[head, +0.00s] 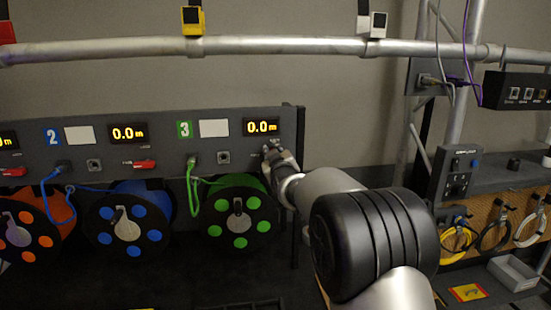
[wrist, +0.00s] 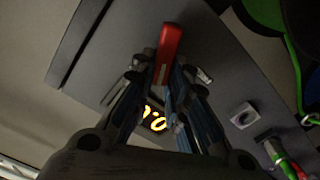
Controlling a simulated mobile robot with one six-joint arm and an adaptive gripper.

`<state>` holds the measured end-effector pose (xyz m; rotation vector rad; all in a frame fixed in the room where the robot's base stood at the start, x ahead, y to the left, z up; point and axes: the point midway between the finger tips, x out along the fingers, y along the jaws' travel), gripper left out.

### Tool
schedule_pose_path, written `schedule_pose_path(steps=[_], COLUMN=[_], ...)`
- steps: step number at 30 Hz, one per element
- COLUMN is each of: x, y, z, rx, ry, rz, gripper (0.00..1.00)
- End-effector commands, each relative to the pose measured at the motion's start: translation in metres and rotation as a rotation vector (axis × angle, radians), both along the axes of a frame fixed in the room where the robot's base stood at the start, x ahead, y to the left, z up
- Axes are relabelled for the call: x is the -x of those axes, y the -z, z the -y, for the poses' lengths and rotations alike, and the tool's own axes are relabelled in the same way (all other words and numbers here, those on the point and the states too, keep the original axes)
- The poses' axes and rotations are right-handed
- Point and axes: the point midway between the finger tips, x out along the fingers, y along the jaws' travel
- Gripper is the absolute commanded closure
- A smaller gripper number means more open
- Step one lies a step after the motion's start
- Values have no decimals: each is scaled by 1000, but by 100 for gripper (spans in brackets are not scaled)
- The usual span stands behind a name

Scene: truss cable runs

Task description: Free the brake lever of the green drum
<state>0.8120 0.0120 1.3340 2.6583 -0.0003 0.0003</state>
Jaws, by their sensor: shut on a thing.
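The green drum (head: 240,218) hangs under the panel section marked 3, at the right end of the row. Its brake lever (wrist: 168,45) shows in the wrist view as a red handle against the grey panel. My gripper (head: 271,153) is at the panel just below the 0.0 m display (head: 262,127). In the wrist view my gripper (wrist: 165,78) is shut on the red lever, whose outer end sticks out past the fingertips. In the head view the gripper hides the lever. I cannot tell which brake position the lever is in.
A green cable (head: 192,190) loops from a panel socket to the drum. The blue drum (head: 128,224) and orange drum (head: 30,230) stand to the left, with red levers above them. A truss tube (head: 280,46) crosses above.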

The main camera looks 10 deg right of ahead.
Motion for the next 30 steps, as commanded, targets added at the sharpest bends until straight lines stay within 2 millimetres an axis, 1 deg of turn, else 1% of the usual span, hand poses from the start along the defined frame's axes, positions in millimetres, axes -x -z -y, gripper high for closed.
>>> schedule_pose_path(steps=[21, 30], x=[0, 0], y=[12, 18], z=[-13, -14], rx=[677, 918], ry=[0, 1], rz=[2, 1], gripper=[100, 100])
